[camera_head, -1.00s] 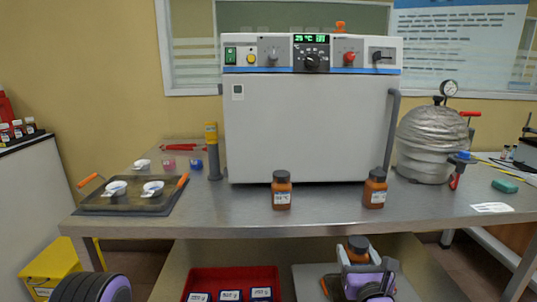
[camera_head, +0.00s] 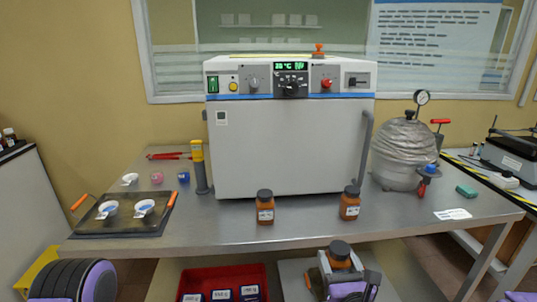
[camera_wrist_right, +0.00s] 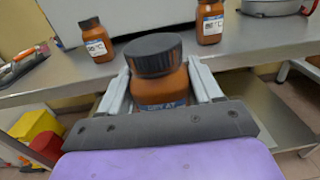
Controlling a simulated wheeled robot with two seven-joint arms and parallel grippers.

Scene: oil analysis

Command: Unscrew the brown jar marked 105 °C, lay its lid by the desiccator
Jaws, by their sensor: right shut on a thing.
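My right gripper (camera_head: 337,262) is shut on a brown jar (camera_wrist_right: 160,92) with a ribbed black lid, held upright in front of the table. The jar also shows in the head view (camera_head: 340,263), its lid on. A silvery round vessel with a gauge (camera_head: 404,155), apparently the desiccator, stands at the right. My left gripper is out of view.
A white oven (camera_head: 290,150) fills the table's back middle. A dark tray (camera_head: 95,225) with white dishes is at the left. A green block (camera_head: 467,190) and a white card (camera_head: 453,214) lie right of the vessel. A red bin (camera_head: 188,281) sits below the table.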

